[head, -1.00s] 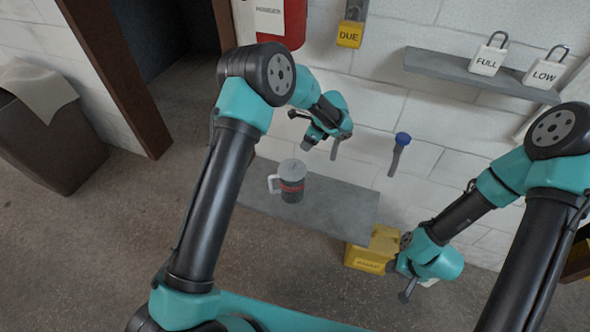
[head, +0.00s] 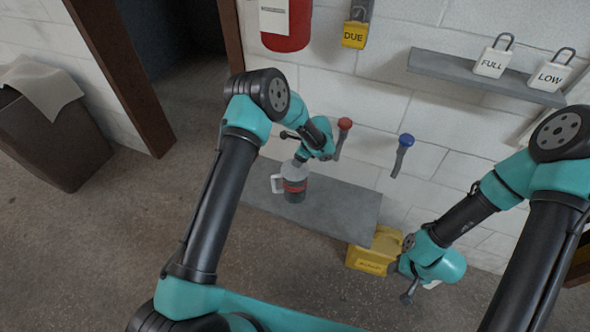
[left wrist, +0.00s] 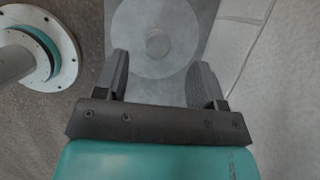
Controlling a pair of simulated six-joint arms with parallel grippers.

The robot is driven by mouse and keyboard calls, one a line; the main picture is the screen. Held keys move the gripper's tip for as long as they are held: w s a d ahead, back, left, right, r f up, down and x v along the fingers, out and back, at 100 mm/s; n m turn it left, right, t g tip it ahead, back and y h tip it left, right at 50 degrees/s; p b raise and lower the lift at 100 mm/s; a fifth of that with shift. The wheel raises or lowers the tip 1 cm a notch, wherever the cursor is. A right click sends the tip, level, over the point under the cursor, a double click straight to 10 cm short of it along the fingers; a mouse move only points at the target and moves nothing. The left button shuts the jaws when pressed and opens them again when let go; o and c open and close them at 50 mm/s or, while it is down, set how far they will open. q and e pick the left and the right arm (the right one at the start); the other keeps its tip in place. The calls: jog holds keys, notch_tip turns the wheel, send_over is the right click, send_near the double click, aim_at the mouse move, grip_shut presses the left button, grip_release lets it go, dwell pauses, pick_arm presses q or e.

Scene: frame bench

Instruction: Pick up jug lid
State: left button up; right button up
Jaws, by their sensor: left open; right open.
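The jug (head: 294,189) is a see-through vessel with a red band and a white handle on its left side. It stands upright on the grey shelf (head: 336,212). Its pale grey lid (left wrist: 157,44) is round with a small central knob and shows from above in the left wrist view. My left gripper (left wrist: 160,74) is open over the lid, its two fingers apart on either side, with the knob ahead between them. In the head view my left gripper partly hides the lid. My right gripper (head: 407,288) is open and empty, low at the right near the yellow box.
A red-topped handle (head: 344,126) and a blue-topped handle (head: 404,142) are on the wall behind. The yellow box (head: 374,251) is right of the shelf. Padlocks marked FULL (head: 490,62) and LOW (head: 546,77) stand on an upper ledge. The shelf's right part is clear.

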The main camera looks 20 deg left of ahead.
pick_arm(q)
jog(key=shift+f, duration=0.1)
jog(key=shift+x, duration=2.65)
jog(key=shift+s, duration=0.15)
jog(key=c, duration=1)
